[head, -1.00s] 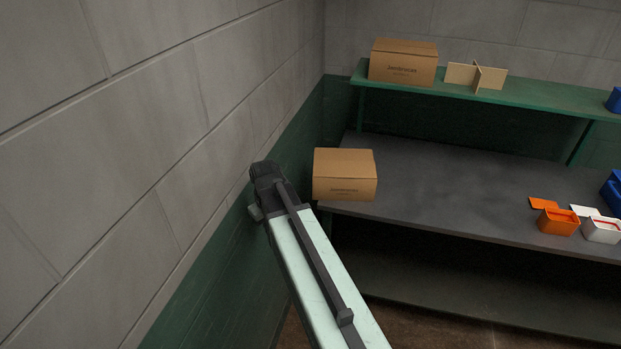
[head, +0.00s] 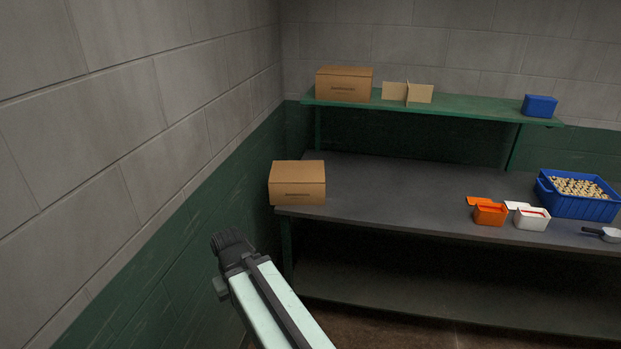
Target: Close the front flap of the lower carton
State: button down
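The lower carton (head: 298,184) is a brown cardboard box with dark print on its front. It stands at the left front end of the grey bench top. Its top looks flat and no raised flap shows; how its front flap sits I cannot tell from here. My gripper (head: 232,246) is at the dark end of my arm, in front of the green lower wall, below and left of the carton and apart from it. The fingers cannot be made out, and nothing is seen held.
The grey bench (head: 400,200) has a green upper shelf (head: 460,109) with another carton (head: 343,86), cardboard dividers (head: 407,92) and a blue box (head: 539,106). An orange box (head: 490,214), a white box (head: 531,219) and a blue crate (head: 580,207) stand at right. The left wall is close.

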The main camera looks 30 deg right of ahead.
aim_at(277, 176)
jog(key=z, duration=0.05)
jog(key=k, duration=0.15)
jog(key=u, duration=2.35)
jog(key=k, duration=1.1)
jog(key=z, duration=1.95)
jog(key=i, duration=1.65)
jog(key=u, duration=0.1)
